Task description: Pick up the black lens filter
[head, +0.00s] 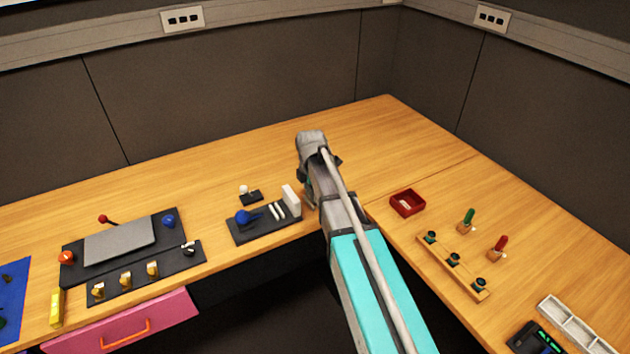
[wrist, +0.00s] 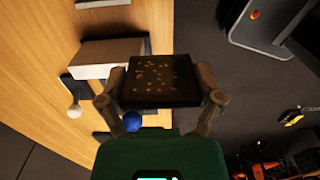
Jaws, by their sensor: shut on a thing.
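In the wrist view a flat, dark square piece with brownish specks on its face, which I take to be the black lens filter (wrist: 160,94), sits between the two fingers of my gripper (wrist: 162,78). One finger touches each side edge. The gripper is shut on it. In the head view my arm reaches up over the table corner; the fingers and the filter are hidden or cannot be made out there.
A black panel (head: 265,232) with a blue knob (head: 243,217) and a white block (head: 291,200) lies left of my arm. A red tray (head: 407,203) and a wooden rail (head: 447,262) are to the right. The table behind is clear.

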